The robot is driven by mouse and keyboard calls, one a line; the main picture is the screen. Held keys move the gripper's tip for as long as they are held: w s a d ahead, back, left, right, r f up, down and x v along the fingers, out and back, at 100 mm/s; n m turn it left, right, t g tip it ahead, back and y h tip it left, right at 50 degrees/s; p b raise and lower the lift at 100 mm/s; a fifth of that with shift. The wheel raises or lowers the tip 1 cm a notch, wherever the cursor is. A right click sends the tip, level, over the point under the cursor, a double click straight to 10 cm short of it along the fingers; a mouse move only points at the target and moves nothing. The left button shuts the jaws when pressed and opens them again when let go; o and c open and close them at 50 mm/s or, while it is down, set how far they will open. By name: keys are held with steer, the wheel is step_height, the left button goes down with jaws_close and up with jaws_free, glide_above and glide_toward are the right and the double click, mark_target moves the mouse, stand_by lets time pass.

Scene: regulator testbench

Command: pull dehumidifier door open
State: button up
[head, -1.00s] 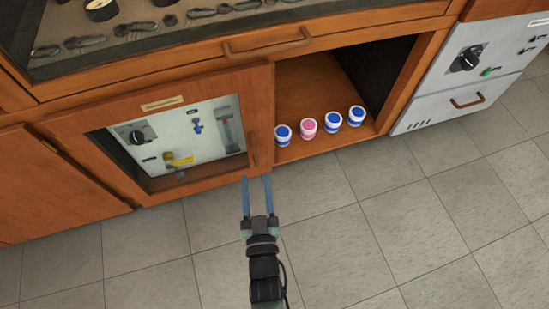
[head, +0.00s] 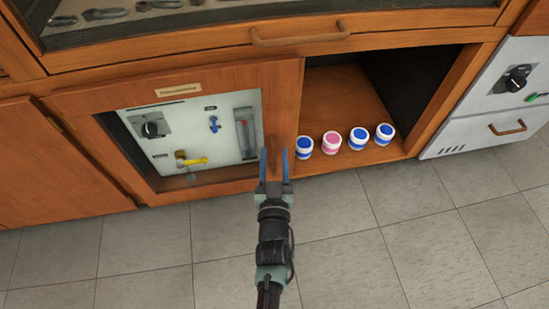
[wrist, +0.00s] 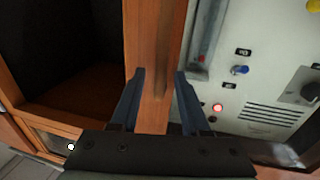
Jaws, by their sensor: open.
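The dehumidifier door (head: 285,95) is a wooden frame with a label on top and a window onto a white control panel (head: 225,125). It looks shut in the cabinet front. Its slim vertical wooden handle (head: 273,143) is on the right stile, partly hidden by my gripper in the head view. The handle also shows in the wrist view (wrist: 162,50). My gripper (head: 274,154) is open and empty in front of the stile. In the wrist view its fingers (wrist: 160,76) stand on either side of the handle; contact cannot be told.
Right of the door is an open cubby with several small jars, blue-white (head: 359,138) and pink-white (head: 331,142). A drawer handle (head: 300,37) is above. A grey unit (head: 490,110) stands at right. The tiled floor (head: 360,235) in front is clear.

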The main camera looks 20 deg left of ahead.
steer(key=shift+w+a, duration=0.15)
steer(key=shift+w, duration=0.15)
jaws_close()
stand_by(1.4)
